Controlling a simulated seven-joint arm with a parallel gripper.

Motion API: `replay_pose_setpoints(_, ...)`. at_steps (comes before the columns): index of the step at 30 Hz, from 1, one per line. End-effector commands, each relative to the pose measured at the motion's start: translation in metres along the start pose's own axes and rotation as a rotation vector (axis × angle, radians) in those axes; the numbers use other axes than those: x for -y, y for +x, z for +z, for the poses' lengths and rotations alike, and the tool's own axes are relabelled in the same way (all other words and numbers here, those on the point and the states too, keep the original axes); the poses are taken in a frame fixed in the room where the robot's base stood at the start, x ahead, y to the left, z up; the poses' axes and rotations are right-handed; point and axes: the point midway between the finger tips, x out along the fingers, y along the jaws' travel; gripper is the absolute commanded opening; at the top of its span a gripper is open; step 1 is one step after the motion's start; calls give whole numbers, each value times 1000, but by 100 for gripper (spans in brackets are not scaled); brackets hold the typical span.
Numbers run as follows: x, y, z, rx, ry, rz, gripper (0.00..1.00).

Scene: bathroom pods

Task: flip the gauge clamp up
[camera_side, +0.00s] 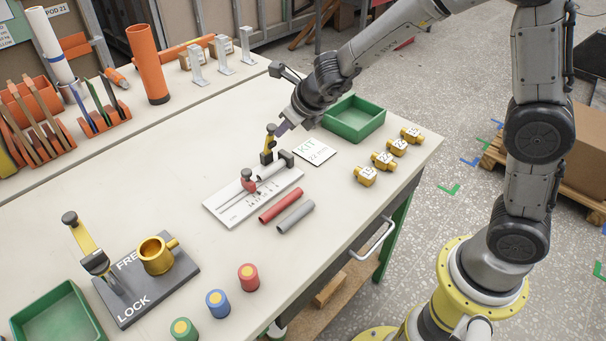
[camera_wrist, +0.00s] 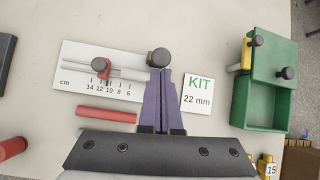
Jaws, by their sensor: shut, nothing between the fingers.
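The gauge (camera_side: 235,212) is a white board with a cm scale, a grey rod and a red slider with a dark knob (camera_side: 247,174). At its far end stands the gauge clamp (camera_side: 268,143), a yellow lever with a black knob on a dark base. The lever looks roughly upright. My gripper (camera_side: 281,129) is shut and empty, its purple fingertips right beside the lever's knob; contact is hard to tell. In the wrist view the gauge (camera_wrist: 72,62) lies left of my fingers (camera_wrist: 161,72), and the clamp knob (camera_wrist: 161,57) shows at their tips, hiding the lever.
A KIT 22 mm card (camera_side: 310,152) and a green tray (camera_side: 352,119) lie right of the clamp. Red (camera_side: 281,206) and grey (camera_side: 296,217) tubes lie in front of the gauge. Several brass fittings (camera_side: 383,161) stand right. A FREE/LOCK plate (camera_side: 140,293) stands front left.

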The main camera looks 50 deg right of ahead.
Motion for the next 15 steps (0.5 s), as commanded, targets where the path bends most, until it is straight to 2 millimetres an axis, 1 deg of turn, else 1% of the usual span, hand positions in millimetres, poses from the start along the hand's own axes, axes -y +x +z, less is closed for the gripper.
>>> replay_pose_setpoints(1, 1, 1, 6, 2, 3, 0, 0)
replay_pose_setpoints(6, 3, 4, 23, 2, 1, 0, 0)
replay_pose_setpoints(15, 5, 14, 44, 1, -1, 1, 0)
